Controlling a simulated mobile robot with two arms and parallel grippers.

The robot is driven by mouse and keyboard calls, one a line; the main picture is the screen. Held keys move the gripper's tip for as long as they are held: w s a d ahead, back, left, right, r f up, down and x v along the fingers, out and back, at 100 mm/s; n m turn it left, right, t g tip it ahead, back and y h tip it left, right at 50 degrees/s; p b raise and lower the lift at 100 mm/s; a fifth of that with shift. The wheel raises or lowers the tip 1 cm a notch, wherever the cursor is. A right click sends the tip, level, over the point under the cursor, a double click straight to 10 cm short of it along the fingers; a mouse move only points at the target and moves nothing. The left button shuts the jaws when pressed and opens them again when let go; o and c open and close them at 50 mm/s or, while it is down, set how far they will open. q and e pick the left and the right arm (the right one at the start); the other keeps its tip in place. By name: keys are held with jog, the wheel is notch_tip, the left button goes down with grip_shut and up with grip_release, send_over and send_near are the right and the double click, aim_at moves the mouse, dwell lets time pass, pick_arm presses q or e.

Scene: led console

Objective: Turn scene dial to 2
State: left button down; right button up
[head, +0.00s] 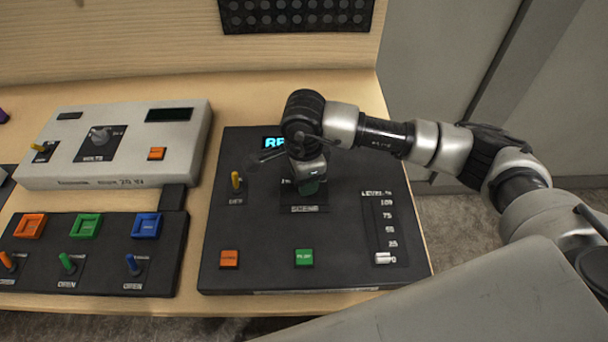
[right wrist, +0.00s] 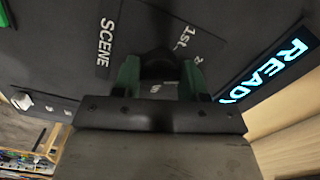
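The scene dial (right wrist: 159,68) is a dark round knob on the black console panel (head: 340,270). My right gripper (right wrist: 160,78) is down over it, with one green fingertip on each side. Whether the fingers press on the knob or stand just clear of it cannot be told. In the head view my right gripper (head: 308,187) hides the dial, just above the SCENE label (head: 304,209). In the right wrist view a "1st" mark (right wrist: 184,36) shows beside the knob. The dial's pointer is not clear. My left gripper is not in view.
A lit display (right wrist: 268,72) reads READY. The panel also has a yellow switch (head: 236,180), an orange button (head: 229,259), a green button (head: 304,257) and a level slider (head: 382,258). A white console (head: 110,170) and a black switch box (head: 95,245) stand to the left.

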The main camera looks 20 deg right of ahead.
jog(key=o, duration=0.4)
notch_tip(320, 180, up, 11)
jog(key=shift+f+b, duration=0.1)
jog(key=shift+b, duration=1.05)
